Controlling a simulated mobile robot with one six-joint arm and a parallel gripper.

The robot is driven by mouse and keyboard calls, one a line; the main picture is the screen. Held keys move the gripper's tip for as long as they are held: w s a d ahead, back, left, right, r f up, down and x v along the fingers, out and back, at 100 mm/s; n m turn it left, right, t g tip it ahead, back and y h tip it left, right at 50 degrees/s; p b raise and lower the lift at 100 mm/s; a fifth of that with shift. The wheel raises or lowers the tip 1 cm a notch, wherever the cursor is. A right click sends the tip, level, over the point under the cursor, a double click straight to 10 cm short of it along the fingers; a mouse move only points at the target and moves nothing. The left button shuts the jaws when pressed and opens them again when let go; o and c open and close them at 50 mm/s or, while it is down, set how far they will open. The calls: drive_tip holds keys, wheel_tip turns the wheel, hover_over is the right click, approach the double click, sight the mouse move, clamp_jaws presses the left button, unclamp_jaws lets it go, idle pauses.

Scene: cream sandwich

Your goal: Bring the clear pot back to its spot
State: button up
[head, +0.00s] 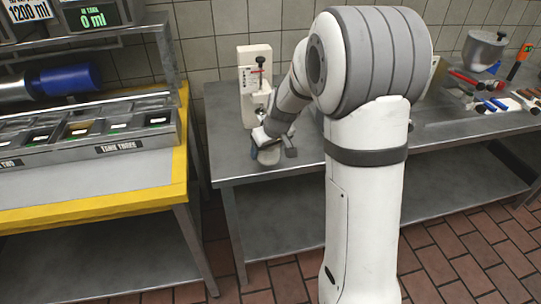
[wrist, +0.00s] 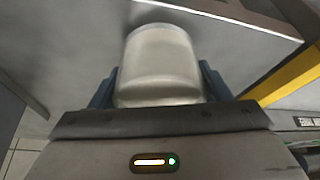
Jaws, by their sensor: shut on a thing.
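The clear pot (wrist: 160,65) is a see-through cylinder with pale, cream-coloured contents, seen between the blue fingers in the wrist view. My gripper (wrist: 160,88) is shut on it, one finger on each side. In the head view my gripper (head: 268,152) is at the left end of the steel table (head: 225,165), in front of a white dispenser-like device (head: 255,75). The pot (head: 268,157) shows there small and pale, partly hidden by the gripper. I cannot tell whether its base touches the table.
A yellow-edged counter (head: 90,195) with a row of small trays (head: 80,130) stands at the left, across a narrow gap. A metal pot (head: 483,50) and several hand tools (head: 490,103) lie at the right end of the steel table. A tiled wall is behind.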

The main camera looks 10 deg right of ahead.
drive_tip(key=shift+d+r, duration=0.1)
wheel_tip(320, 180, up, 8)
drive_tip(key=r+m+h+p, duration=0.1)
drive_tip(key=m+p, duration=0.2)
drive_tip(key=p, duration=0.2)
wheel_tip(320, 180, down, 10)
drive_tip(key=shift+f, duration=0.1)
drive_tip(key=shift+f, duration=0.2)
drive_tip(key=o, duration=1.1)
drive_tip(key=shift+o, duration=0.2)
drive_tip(key=shift+r, duration=0.2)
